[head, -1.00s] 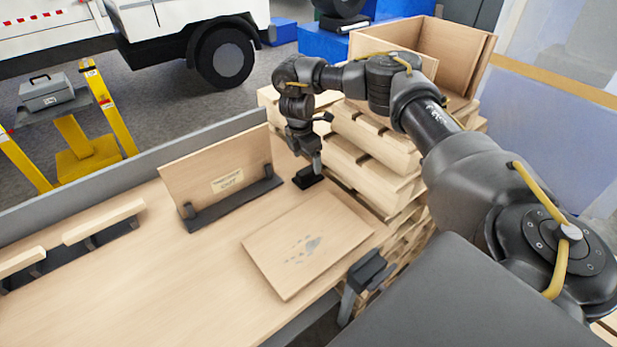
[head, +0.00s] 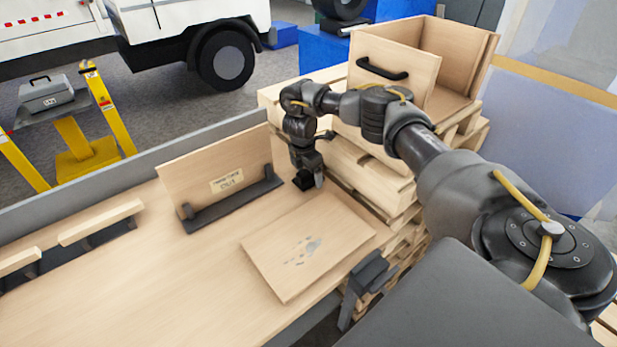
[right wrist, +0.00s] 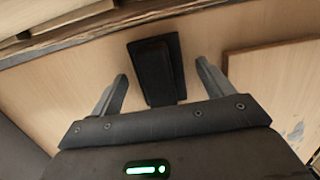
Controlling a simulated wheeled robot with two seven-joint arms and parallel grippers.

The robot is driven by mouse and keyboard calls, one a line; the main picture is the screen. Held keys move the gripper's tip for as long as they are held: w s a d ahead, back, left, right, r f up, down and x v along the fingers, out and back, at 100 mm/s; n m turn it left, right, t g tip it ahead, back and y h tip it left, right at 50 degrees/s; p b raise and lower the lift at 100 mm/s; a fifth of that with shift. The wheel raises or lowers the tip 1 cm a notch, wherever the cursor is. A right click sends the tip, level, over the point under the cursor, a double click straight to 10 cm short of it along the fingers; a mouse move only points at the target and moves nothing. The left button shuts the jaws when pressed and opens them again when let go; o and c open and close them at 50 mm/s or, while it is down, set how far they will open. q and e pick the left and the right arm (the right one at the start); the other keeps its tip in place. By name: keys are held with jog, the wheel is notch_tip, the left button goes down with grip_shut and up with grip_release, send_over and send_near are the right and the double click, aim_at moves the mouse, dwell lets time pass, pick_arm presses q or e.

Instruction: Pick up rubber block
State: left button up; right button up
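The rubber block (head: 302,183) is a small black block on the wooden bench top, at the bench's right end near the stacked pallets. In the right wrist view the block (right wrist: 156,72) lies flat, between the lines of the two fingers and mostly beyond their tips. My right gripper (head: 310,178) hangs over the block, pointing down, and partly hides it in the head view. In the right wrist view the right gripper (right wrist: 163,80) is open, with a clear gap on both sides of the block. My left gripper is not in view.
A flat wooden board (head: 310,245) lies close by on the bench. An upright labelled panel (head: 220,170) stands in a black holder to the left. Pallets (head: 375,165) and a wooden box (head: 395,65) are behind. A dark clamp-like part (head: 368,275) sits at the bench's front edge.

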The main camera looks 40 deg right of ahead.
jog(key=c, duration=1.1)
jog(key=shift+c, duration=0.2)
jog(key=shift+w+r, duration=0.1)
jog(key=shift+r, duration=0.6)
jog(key=r, duration=0.1)
jog(key=r+p, duration=0.1)
jog(key=r, duration=0.1)
jog(key=shift+s+a, duration=0.2)
jog(key=s+a+r, duration=0.8)
jog(key=s+a, duration=0.1)
jog(key=s, duration=0.1)
jog(key=shift+r+p, duration=0.3)
jog(key=shift+p, duration=0.15)
